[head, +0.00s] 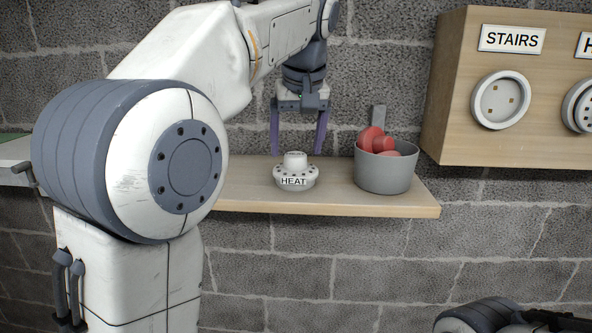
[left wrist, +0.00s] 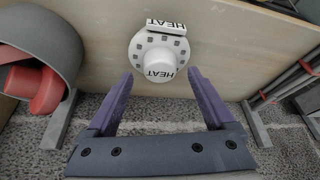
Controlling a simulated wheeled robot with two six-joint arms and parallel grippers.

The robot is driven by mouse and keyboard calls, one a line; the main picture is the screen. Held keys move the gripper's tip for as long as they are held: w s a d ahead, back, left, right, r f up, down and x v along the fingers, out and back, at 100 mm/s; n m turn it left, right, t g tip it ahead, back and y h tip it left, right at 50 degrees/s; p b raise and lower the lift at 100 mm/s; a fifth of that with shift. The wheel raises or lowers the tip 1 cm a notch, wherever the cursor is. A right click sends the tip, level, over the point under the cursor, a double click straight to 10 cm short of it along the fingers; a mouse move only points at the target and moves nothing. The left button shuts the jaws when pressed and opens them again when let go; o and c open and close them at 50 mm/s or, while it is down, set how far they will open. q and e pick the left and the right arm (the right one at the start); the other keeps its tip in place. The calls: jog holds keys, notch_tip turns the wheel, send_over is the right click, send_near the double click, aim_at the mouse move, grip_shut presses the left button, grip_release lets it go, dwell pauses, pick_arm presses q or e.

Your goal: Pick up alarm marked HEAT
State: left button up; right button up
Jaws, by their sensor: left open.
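The alarm marked HEAT (head: 296,173) is a white round unit with a raised middle, resting on the wooden shelf (head: 386,205). Its label HEAT faces the front. My left gripper (head: 299,152) is open above it, pointing down, its purple fingers spread to either side. In the left wrist view the alarm (left wrist: 155,58) lies just beyond and between the open fingertips (left wrist: 161,78), with nothing held. My right gripper cannot be made out; only a dark arm part shows at the lower right of the head view.
A grey bucket (head: 386,172) with red objects (head: 374,140) stands on the shelf right of the alarm. A wooden box (head: 455,100) on the right wall bears a STAIRS plate (head: 511,39) and a round white mount (head: 501,100). Shelf between alarm and bucket is clear.

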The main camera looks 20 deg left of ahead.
pick_arm(q)
jog(key=shift+x, duration=1.1)
jog(key=c, duration=1.3)
grip_shut()
jog(key=shift+r, duration=0.15)
